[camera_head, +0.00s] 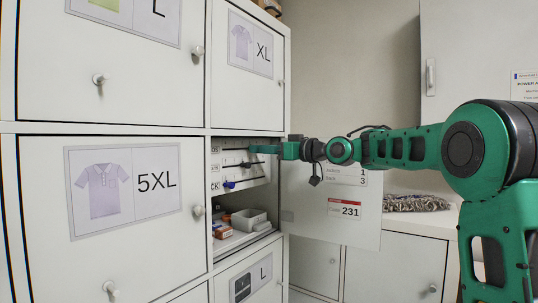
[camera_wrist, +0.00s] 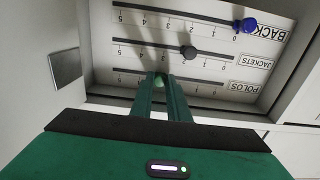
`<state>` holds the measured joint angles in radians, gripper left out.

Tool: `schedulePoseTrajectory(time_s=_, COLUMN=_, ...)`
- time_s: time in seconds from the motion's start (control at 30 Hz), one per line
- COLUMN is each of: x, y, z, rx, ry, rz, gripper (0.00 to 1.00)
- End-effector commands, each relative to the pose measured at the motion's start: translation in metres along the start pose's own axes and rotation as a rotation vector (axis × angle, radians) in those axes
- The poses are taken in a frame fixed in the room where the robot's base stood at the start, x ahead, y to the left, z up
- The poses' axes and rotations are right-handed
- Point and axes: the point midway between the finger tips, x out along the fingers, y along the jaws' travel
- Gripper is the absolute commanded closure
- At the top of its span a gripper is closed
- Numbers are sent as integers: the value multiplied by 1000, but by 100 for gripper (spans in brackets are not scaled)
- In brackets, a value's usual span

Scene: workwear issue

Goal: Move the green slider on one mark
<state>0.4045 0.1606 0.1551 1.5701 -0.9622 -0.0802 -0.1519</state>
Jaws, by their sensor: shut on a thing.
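A white panel (camera_wrist: 275,80) with three slider rows shows upside down in the wrist view. The rows read POLOS, JACKETS and BACK. The green slider (camera_wrist: 159,80) is on the POLOS row, between the fingertips of my gripper (camera_wrist: 161,84). My gripper is shut on it; the fingers hide part of it and its nearby marks, so its exact mark is unclear. The dark JACKETS slider (camera_wrist: 189,52) is near 2. The blue BACK slider (camera_wrist: 248,24) is near 0. In the head view my gripper (camera_head: 254,149) reaches from the right into the open locker to the panel (camera_head: 260,181).
A shelf below the panel holds a white box (camera_head: 248,219) and small items. Closed lockers (camera_head: 45,235) stand around.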

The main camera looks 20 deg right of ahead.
Motion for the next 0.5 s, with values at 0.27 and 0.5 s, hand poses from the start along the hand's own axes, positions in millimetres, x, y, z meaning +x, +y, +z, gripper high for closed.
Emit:
schedulePoseTrajectory(time_s=0.27, x=0, y=0, z=0, rx=0, ry=-1, rz=0, gripper=80)
schedulePoseTrajectory(time_s=0.5, x=2, y=-2, z=0, rx=0, ry=-1, rz=-3, gripper=65)
